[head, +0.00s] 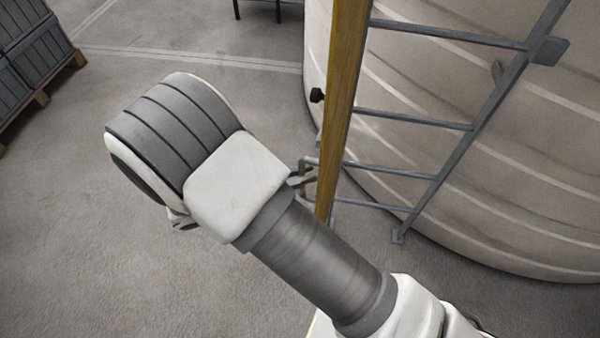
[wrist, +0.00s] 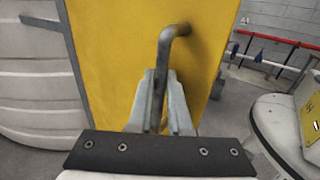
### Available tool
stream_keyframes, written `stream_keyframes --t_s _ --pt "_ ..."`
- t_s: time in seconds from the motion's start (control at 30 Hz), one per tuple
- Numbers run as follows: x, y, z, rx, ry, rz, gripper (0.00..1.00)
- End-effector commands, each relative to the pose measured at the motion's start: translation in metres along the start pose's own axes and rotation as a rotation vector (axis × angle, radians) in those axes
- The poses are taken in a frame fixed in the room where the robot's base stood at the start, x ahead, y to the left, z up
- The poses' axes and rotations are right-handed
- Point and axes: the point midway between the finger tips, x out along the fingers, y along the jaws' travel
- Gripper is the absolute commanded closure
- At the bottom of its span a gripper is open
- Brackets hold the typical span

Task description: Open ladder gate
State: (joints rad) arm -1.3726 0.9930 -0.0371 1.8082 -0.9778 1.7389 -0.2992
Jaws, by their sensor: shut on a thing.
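The yellow ladder gate (head: 343,90) stands upright in the head view, seen nearly edge-on in front of the ladder's grey bars (head: 410,119). In the wrist view its flat yellow face (wrist: 110,60) fills the middle. A bent grey metal handle (wrist: 166,46) sticks out of that face. My gripper (wrist: 161,80) is shut on the handle, with one finger on each side of its straight part. In the head view the handle (head: 311,161) shows at the gate's left side, and my gripper (head: 299,180) is mostly hidden behind my own wrist.
A large ribbed beige tank (head: 500,205) stands behind the ladder on the right. Dark crates on a wooden pallet (head: 40,97) are at the far left. The grey floor (head: 75,220) left of the gate is clear.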

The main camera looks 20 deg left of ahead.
Motion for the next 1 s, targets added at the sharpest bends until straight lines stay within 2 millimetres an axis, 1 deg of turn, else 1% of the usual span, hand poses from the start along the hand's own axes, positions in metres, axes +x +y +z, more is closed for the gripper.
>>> stream_keyframes --t_s 0.03,0.5,0.53,0.67,1.0 --pt "0.0028 0.0025 0.0024 0.006 -0.007 -0.002 1.00" --pt "0.0031 0.0024 0.0025 0.006 -0.007 -0.006 1.00" --pt "0.0031 0.0024 0.0025 0.006 -0.007 -0.006 0.77" --pt "0.0023 0.0017 0.0018 0.004 -0.005 -0.006 0.54" --pt "0.0009 0.0006 0.0005 0.001 -0.002 -0.005 0.53"
